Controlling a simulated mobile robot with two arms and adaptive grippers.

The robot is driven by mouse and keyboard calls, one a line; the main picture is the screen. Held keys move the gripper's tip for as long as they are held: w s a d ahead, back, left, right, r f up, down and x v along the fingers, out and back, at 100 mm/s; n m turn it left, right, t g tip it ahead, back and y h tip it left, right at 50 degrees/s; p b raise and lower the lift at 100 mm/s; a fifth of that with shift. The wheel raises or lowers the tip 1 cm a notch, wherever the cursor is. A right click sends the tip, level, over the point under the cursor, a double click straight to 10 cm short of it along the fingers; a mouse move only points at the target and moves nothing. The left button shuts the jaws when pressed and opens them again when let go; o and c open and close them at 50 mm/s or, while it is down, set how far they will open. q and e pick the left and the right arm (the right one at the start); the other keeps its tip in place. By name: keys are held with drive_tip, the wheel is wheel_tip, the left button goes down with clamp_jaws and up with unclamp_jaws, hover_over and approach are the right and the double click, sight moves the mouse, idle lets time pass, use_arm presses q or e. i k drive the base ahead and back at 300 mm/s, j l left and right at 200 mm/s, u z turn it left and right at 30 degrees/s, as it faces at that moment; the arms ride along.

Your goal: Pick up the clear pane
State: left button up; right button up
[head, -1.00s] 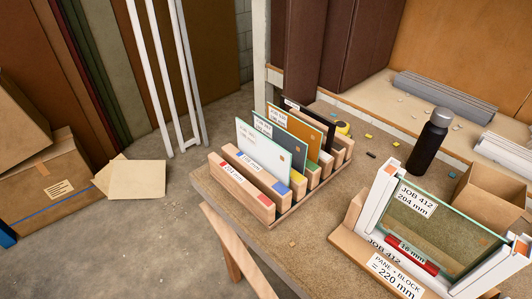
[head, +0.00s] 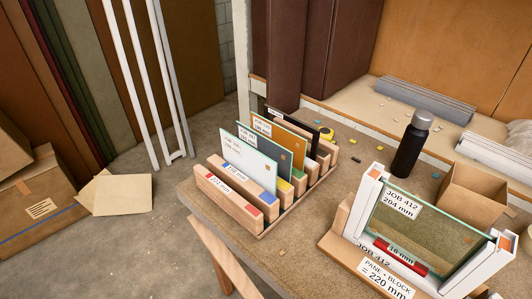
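A clear see-through pane (head: 420,222) with a greenish edge and a label reading "JOB 412 204 mm" stands tilted in a white frame (head: 358,208) at the right. A red block (head: 400,257) marked 16 mm sits at its lower edge. A wooden slotted rack (head: 227,203) in the middle holds several upright panes: a pale whitish pane (head: 245,160) in front, then a dark grey pane (head: 285,158), an orange pane and a black pane behind. The pale pane's lower edge is hidden by the rack. Neither of my grippers is in view.
A dark bottle (head: 410,148) and an open cardboard box (head: 473,197) stand behind the frame on the bench (head: 310,222). Small coloured bits are scattered about. The bench between rack and frame is mostly clear.

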sight(438, 243)
drive_tip(key=z, duration=1.3)
